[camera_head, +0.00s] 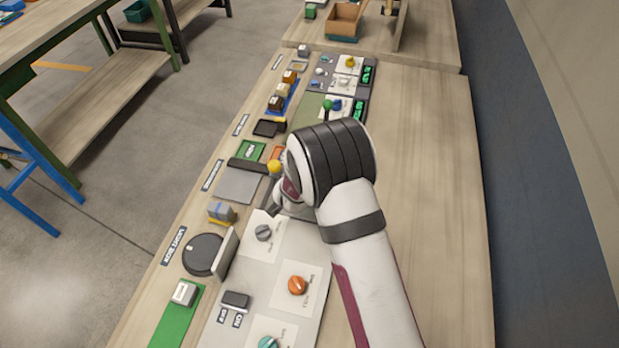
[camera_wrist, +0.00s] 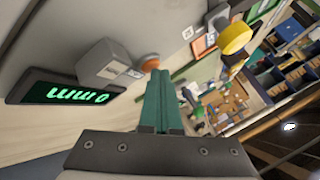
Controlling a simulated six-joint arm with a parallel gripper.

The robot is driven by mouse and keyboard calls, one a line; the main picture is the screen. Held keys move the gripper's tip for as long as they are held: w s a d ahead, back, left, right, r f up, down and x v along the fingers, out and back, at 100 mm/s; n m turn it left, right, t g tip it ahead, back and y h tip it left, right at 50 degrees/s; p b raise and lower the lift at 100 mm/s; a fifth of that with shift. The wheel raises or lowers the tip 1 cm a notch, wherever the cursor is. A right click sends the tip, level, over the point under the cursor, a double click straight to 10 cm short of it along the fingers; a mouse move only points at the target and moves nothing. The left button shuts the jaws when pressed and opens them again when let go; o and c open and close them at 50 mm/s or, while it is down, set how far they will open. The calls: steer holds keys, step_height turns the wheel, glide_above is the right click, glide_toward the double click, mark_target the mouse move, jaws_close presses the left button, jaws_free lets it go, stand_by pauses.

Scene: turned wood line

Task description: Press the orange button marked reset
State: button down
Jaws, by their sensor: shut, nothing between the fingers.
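An orange button (camera_wrist: 150,65) shows in the wrist view, standing out from a pale panel. My gripper (camera_wrist: 161,76) has its green fingers shut together and empty. Its tips are right at the button and overlap its lower edge in the picture; I cannot tell whether they touch it. No reset marking is readable. In the head view my wrist and arm cover this part of the panel, so the button and fingertips cannot be made out there.
In the wrist view a grey box (camera_wrist: 103,65) and a green-lit display (camera_wrist: 70,93) stand left of the button, and a yellow knob (camera_wrist: 235,38) stands right. In the head view an orange dial (camera_head: 297,285) is nearer. The bench's right side (camera_head: 430,200) is clear.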

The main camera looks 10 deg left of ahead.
steer(key=shift+r, duration=0.75)
steer(key=shift+r, duration=2.5)
steer(key=s+d+r+n+g+y, duration=0.25)
steer(key=s+d+r, duration=0.25)
steer(key=s+r, duration=0.4)
steer(key=s+d+r+g, duration=0.1)
steer(key=s+d+g, duration=0.1)
steer(key=s+d, duration=0.3)
steer(key=s+d+r+g+h, duration=0.1)
steer(key=s+d, duration=0.4)
steer(key=s, duration=0.7)
steer(key=s+d+r+g, duration=0.2)
steer(key=s+d+g, duration=0.2)
steer(key=s, duration=0.5)
steer(key=shift+s+d+h, duration=0.25)
steer(key=shift+d+h, duration=0.1)
steer(key=shift+d, duration=0.45)
